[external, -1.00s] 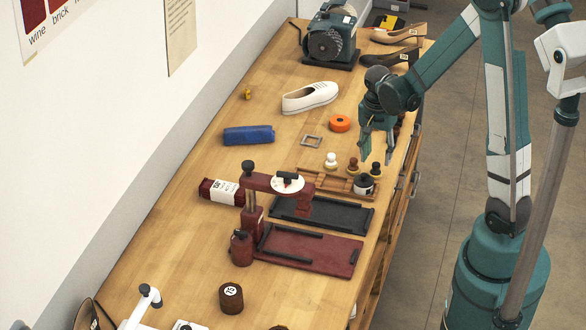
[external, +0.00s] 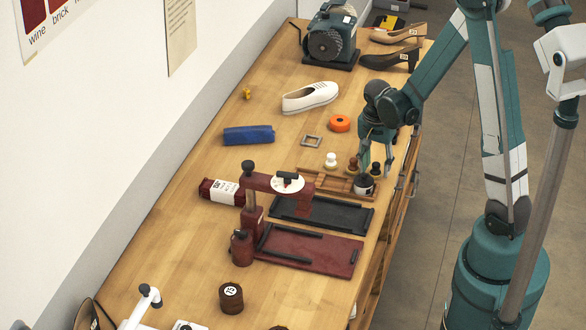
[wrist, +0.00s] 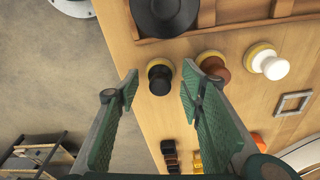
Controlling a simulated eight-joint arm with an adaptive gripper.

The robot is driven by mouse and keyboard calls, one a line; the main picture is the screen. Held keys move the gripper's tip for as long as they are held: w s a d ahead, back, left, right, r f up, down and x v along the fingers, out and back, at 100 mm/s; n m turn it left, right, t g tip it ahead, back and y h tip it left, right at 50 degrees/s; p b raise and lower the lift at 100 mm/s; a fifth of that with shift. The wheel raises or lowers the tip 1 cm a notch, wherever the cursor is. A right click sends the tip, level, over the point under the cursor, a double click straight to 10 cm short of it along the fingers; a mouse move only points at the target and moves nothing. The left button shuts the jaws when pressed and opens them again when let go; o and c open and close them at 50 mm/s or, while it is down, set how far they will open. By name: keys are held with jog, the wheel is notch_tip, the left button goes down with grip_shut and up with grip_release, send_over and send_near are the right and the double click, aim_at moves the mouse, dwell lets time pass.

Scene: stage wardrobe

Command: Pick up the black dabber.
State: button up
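The black dabber (external: 376,169) stands upright at the bench's right edge, beside the wooden rack. In the wrist view the black dabber (wrist: 160,76) shows from above, with a dark knob over a yellowish base. My gripper (wrist: 160,88) is open, with one green finger on each side of the dabber in that view. A gap shows between each finger and the dabber. In the external view my gripper (external: 376,166) is low over the bench at the dabber. I cannot tell whether the fingertips are down at the knob's height.
A brown dabber (wrist: 213,66) stands close beside one finger, with a white dabber (wrist: 268,62) past it. A black round pot (external: 363,184) is at the end of the wooden rack (external: 325,178). An orange roll (external: 340,123) and a square buckle (external: 311,141) lie farther back.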

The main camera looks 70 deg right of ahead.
aim_at(374, 163)
dwell(0.3)
jog(key=c, duration=0.8)
jog(key=shift+r, duration=0.15)
jog(key=shift+r+p, duration=0.6)
jog(key=shift+r, duration=4.25)
